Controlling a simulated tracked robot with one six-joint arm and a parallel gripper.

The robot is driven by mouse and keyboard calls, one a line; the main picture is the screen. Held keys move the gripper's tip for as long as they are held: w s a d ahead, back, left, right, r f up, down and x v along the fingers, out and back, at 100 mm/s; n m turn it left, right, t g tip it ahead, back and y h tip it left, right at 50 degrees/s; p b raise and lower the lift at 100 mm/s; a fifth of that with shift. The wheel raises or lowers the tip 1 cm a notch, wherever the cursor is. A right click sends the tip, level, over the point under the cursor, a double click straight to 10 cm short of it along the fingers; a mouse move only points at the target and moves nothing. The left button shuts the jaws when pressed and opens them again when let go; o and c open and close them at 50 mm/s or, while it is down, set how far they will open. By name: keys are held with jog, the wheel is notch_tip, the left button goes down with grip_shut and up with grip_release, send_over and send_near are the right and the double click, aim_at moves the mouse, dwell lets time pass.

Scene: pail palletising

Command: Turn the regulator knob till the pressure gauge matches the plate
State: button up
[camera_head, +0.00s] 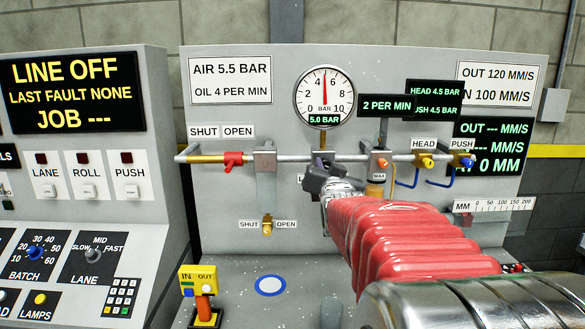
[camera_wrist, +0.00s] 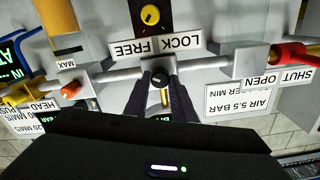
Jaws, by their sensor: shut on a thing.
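The round white pressure gauge (camera_head: 323,97) has its red needle near straight up, and its small display reads 5.0 BAR. The plate (camera_head: 230,78) at its left reads AIR 5.5 BAR and OIL 4 PER MIN. My gripper (camera_head: 330,178) is at the pipe below the gauge and hides the knob there in the head view. In the wrist view, which is turned upside down, my gripper (camera_wrist: 160,82) is shut on a dark round regulator knob (camera_wrist: 160,77) on a grey block. A LOCK FREE label (camera_wrist: 155,47) and a yellow dial (camera_wrist: 150,15) are beside it.
A red valve handle (camera_head: 233,159) is left along the pipe. An orange knob (camera_head: 382,164) and the yellow HEAD knob (camera_head: 426,162) are close on the right. A brass SHUT/OPEN valve (camera_head: 267,225) hangs lower left. A control console (camera_head: 80,200) stands at left.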

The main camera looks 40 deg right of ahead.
jog(key=shift+f, duration=0.2)
jog(key=o, duration=1.1)
jog(key=shift+r, duration=0.15)
jog(key=shift+c, duration=0.2)
